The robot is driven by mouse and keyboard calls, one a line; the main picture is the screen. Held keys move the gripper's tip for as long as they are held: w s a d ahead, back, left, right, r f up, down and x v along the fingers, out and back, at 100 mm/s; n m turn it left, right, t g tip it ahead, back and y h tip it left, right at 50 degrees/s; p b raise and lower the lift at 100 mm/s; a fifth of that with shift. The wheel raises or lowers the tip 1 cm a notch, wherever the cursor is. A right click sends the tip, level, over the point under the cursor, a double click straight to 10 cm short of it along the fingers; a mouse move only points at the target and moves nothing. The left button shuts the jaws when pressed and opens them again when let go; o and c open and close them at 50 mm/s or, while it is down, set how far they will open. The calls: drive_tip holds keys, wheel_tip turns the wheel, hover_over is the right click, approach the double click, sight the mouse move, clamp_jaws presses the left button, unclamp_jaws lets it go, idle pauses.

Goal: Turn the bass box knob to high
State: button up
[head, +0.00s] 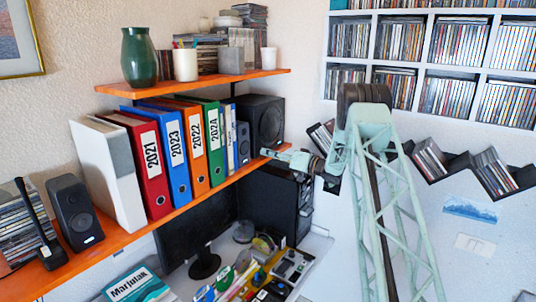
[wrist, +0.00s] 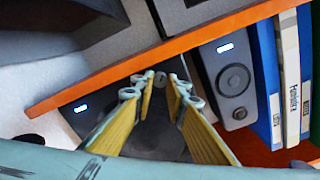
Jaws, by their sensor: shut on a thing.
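In the wrist view the yellow-padded fingers of my gripper (wrist: 160,84) close around a small grey knob (wrist: 160,76) between the tips. The fingers hide most of the knob, and I cannot read its setting.
The orange shelf (wrist: 130,68) runs close beside the fingers. A small speaker (wrist: 232,82) and blue binder (wrist: 267,75) stand on it. A monitor (head: 205,235) and cluttered desk items (head: 245,280) are below. Slanted disc racks (head: 465,170) hang at the right.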

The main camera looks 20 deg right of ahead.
drive_tip(key=shift+f, duration=0.1)
drive_tip(key=o, duration=0.9)
drive_tip(key=shift+c, duration=0.2)
drive_tip(key=shift+n, duration=0.5)
drive_tip(key=s+d+n+b, duration=0.5)
drive_tip(key=s+n, duration=0.5)
drive_tip(key=s, duration=0.2)
drive_tip(key=shift+d, duration=0.85)
idle(0.7)
